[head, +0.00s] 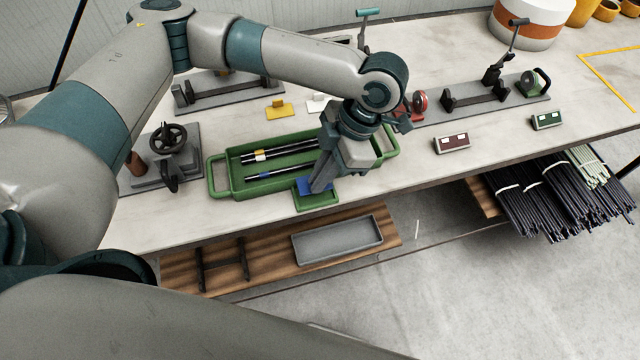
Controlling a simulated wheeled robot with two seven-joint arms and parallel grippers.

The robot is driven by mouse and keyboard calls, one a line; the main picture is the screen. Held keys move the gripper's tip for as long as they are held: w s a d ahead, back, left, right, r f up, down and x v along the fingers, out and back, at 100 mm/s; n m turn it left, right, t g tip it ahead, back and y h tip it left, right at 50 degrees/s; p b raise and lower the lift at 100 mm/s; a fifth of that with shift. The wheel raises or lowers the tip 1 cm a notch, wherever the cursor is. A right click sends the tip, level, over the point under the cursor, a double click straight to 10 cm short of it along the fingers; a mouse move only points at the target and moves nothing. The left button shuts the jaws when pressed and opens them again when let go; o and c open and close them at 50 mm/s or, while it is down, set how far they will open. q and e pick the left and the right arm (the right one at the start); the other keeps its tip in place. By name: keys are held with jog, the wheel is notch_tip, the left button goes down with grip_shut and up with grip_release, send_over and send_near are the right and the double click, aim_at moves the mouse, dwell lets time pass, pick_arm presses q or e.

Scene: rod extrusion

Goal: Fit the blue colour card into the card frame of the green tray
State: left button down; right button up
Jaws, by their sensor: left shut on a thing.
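The green tray (217,177) stands on the bench in the middle of the head view, with dark rods lying in it. Its card frame (303,207) sticks out from the front wall, towards the right end. My left gripper (318,188) reaches down from above and is shut on the blue colour card (325,200). My right gripper is not in view.
A yellow card piece (279,109) and a white one (316,103) lie behind the tray. A handwheel fixture (168,138) stands left of it. A dark red box (452,143) and a green box (546,121) stand to the right. The bench front is mostly clear.

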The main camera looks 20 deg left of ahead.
pick_arm(q)
jog(key=shift+f+p, duration=0.4)
jog(key=shift+f, duration=0.2)
notch_tip(320, 180, down, 2)
jog(key=shift+p, duration=0.5)
jog(key=shift+f, duration=0.4)
jog(key=c, duration=2.4)
grip_release()
jog(key=shift+f, duration=0.15)
jog(key=o, duration=0.5)
jog(key=shift+c, duration=0.2)
